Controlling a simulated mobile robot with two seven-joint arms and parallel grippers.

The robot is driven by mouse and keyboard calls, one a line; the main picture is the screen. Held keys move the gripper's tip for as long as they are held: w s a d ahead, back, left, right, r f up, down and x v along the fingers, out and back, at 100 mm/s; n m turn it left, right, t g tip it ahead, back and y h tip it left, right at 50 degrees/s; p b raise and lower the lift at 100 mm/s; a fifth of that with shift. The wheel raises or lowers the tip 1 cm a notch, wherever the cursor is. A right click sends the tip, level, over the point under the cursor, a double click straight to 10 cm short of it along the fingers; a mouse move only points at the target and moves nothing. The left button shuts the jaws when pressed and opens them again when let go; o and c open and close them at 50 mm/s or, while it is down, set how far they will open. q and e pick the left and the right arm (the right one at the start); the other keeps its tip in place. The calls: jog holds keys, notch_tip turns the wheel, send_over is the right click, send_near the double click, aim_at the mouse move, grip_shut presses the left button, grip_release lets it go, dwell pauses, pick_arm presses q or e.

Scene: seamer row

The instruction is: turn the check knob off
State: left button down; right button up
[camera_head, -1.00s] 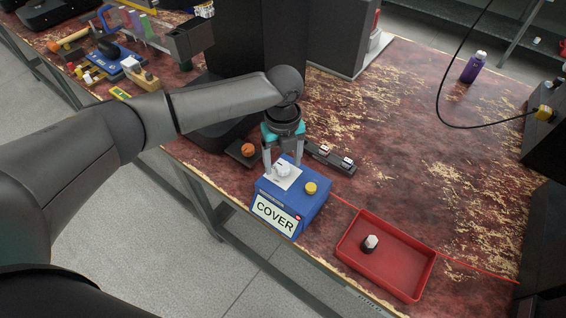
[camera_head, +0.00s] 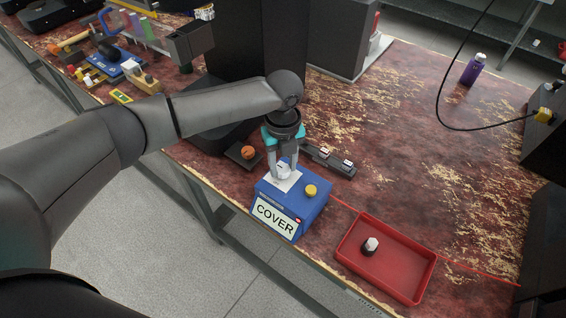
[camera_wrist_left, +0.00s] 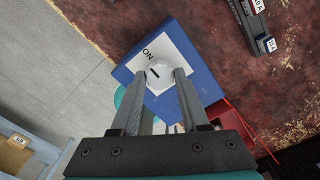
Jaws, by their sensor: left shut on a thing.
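The check knob (camera_head: 283,171) is a small white knob on a white plate on top of a blue box (camera_head: 318,202) whose front label reads COVER. In the left wrist view the knob (camera_wrist_left: 159,74) has a dark pointer mark, and the word ON is printed on the plate beside it. My left gripper (camera_head: 283,175) comes down from above and is shut on the knob, one finger on each side. The left gripper also shows in the left wrist view (camera_wrist_left: 160,80). My right gripper is not in view.
A yellow button (camera_head: 311,190) sits on the box top. A red tray (camera_head: 408,285) holding a black-and-white knob (camera_head: 370,246) lies to the right. A dark strip with small switches (camera_head: 330,160) and an orange button (camera_head: 247,153) are behind the box. A red line runs across the worn table.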

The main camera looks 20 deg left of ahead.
pick_arm(q)
jog(key=shift+r+n+p, duration=0.15)
jog(key=shift+n+p, duration=0.35)
jog(key=shift+p, duration=0.3)
jog(key=n+p, duration=0.5)
jog(key=shift+p, duration=0.4)
jog(key=shift+n+p, duration=0.75)
jog(key=shift+n, duration=0.05)
jog(key=n+p, duration=0.3)
jog(key=n, duration=0.2)
jog(key=shift+n+p, duration=1.3)
jog(key=shift+n, duration=1.4)
jog(key=shift+c, duration=2.1)
grip_release()
